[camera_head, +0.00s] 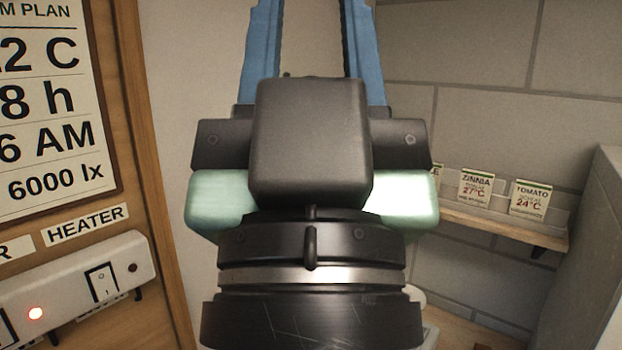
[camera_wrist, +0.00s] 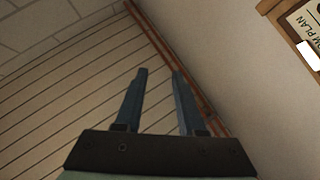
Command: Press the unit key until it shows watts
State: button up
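My gripper (camera_wrist: 157,78) points upward with its two blue fingers apart and nothing between them. In the head view its body fills the middle of the picture, and the blue fingers run up past the top edge. The wrist view shows the fingers in front of a slatted surface and a pipe. I see no unit key and no display showing watts in either view; the gripper hides the middle of the head view.
A wooden board at left carries a plan sheet (camera_head: 48,110), a "HEATER" label (camera_head: 87,226) and a white switch strip (camera_head: 75,297) with a lit red lamp. Seed packets (camera_head: 477,190) stand on a shelf (camera_head: 500,228) at right. A grey block (camera_head: 590,270) stands at the right edge.

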grip_shut()
dwell(1.2)
